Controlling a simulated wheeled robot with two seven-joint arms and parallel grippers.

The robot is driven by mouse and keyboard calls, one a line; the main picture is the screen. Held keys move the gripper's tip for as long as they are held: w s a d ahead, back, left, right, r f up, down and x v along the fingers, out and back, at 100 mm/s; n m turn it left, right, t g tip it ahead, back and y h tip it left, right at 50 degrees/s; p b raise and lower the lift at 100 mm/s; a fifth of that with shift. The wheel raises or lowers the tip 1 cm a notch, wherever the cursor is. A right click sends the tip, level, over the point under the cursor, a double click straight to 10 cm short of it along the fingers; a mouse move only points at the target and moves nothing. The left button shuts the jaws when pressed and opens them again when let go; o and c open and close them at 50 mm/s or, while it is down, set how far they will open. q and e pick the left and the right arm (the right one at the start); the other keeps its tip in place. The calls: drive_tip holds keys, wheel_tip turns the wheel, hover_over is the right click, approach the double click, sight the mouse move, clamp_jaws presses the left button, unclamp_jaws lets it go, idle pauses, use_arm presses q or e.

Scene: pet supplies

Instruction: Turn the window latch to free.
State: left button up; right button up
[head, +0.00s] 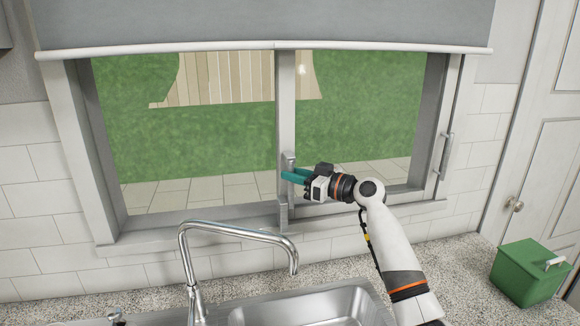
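The window latch (290,158) is a small grey metal piece on the window's middle upright (286,100). Its upper end shows just above my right gripper (284,177), and its lower part is hidden behind the fingers. My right arm reaches in from the lower right, and the teal fingertips are at the upright, right by the latch. The two fingers overlap in this view, so I cannot tell how far apart they are or whether they touch the latch. My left gripper is not in view.
A curved metal faucet (235,229) rises over the sink (320,308) below the window. A green box (524,277) stands on the speckled counter (130,302) at the right. A roller blind (260,25) hangs across the top. A vertical handle (445,156) is on the right frame.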

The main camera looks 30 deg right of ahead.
drive_tip(key=shift+w+a, duration=0.35)
drive_tip(key=shift+w, duration=0.2)
clamp_jaws()
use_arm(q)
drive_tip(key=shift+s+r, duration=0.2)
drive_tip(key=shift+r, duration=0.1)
